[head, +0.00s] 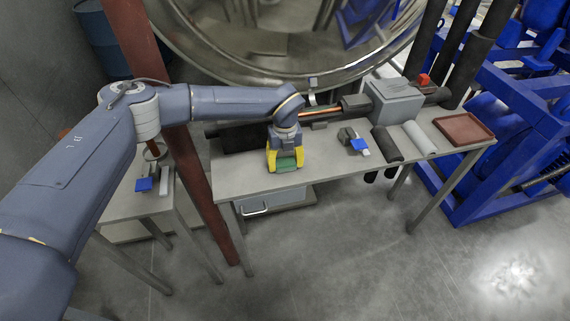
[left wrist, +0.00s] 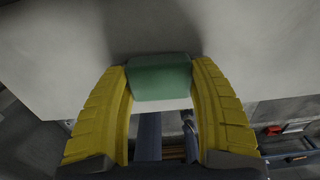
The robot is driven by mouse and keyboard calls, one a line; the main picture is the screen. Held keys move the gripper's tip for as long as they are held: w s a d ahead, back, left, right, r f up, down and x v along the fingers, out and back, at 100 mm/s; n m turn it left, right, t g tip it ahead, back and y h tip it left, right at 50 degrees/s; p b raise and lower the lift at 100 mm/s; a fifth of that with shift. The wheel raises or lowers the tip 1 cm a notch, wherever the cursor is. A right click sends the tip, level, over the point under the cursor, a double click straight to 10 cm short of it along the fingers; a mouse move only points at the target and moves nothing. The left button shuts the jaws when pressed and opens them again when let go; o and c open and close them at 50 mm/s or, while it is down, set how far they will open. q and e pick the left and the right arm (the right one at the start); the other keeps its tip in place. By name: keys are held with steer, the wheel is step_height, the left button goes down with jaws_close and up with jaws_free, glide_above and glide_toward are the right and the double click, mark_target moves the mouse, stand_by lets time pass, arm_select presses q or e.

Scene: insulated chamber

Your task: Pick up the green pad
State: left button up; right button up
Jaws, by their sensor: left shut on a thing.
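The green pad (head: 286,163) is a small block at the front left part of the grey table. My left gripper (head: 286,166) has yellow fingers and reaches down over it from above. In the left wrist view the green pad (left wrist: 160,77) lies between the two yellow fingertips of the left gripper (left wrist: 160,80), which touch its sides. The left gripper is shut on the pad. Whether the pad rests on the table or is just above it, I cannot tell. My right gripper is not in view.
The table (head: 330,158) also holds a blue-and-grey part (head: 359,147), dark and light cylinders (head: 418,138), a grey box (head: 394,100) and a reddish-brown tray (head: 464,129). A brown post (head: 203,190) stands left of the table. A large metal chamber (head: 290,50) is behind.

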mark_target(286, 161)
arm_select(q)
steer(key=shift+r, duration=0.1)
step_height(286, 161, up, 20)
stand_by(0.8)
steer(key=o, duration=0.4)
steer(key=c, duration=0.5)
steer(key=shift+d, duration=0.1)
